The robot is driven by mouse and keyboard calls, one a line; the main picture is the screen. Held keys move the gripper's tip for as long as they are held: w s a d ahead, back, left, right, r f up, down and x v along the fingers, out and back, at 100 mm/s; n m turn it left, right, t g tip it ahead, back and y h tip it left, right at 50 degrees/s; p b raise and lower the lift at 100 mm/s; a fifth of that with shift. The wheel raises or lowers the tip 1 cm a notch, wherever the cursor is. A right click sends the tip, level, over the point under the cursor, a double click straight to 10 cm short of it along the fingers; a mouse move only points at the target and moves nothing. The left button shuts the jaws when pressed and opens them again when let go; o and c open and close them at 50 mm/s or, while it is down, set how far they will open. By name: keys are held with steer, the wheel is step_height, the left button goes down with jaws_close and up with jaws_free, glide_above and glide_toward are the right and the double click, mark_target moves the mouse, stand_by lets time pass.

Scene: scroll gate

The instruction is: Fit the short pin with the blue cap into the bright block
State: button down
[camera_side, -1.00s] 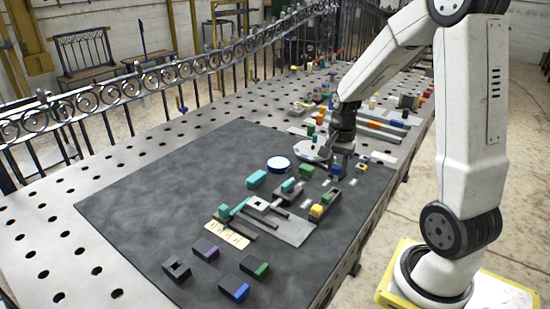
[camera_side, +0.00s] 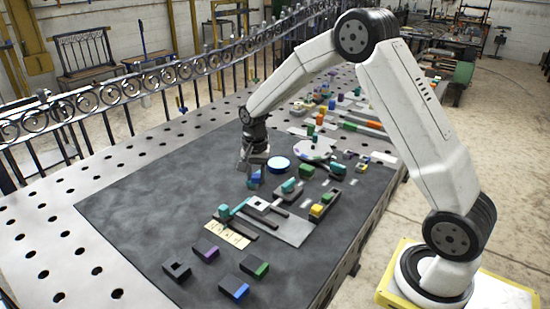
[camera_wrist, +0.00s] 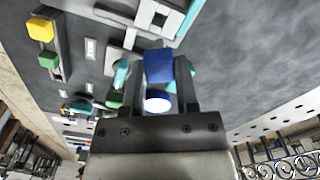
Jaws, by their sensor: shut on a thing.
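My gripper (camera_side: 253,169) is shut on the blue-capped pin (camera_side: 254,182), above the mat just left of the round dish. In the wrist view the blue cap (camera_wrist: 159,66) sits between the two fingers of my gripper (camera_wrist: 160,75); the pin's shank is not visible. The bright block (camera_side: 257,203), pale with a dark square opening, is on the mat nearer the side camera than the gripper. It also shows at the top of the wrist view (camera_wrist: 146,17), ahead of the fingertips and apart from the pin.
A blue-rimmed white dish (camera_side: 278,164) stands beside the gripper. Several dark blocks with coloured ends, one with a purple end (camera_side: 206,249), lie at the front. The mat's left side (camera_side: 150,195) is clear.

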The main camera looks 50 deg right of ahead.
mark_target(257, 189)
steer(key=shift+f, duration=0.2)
steer(key=shift+f, duration=1.9)
steer(key=shift+f, duration=1.85)
stand_by(1.8)
jaws_free()
steer(key=shift+r, duration=0.15)
stand_by(0.4)
steer(key=shift+r, duration=3.35)
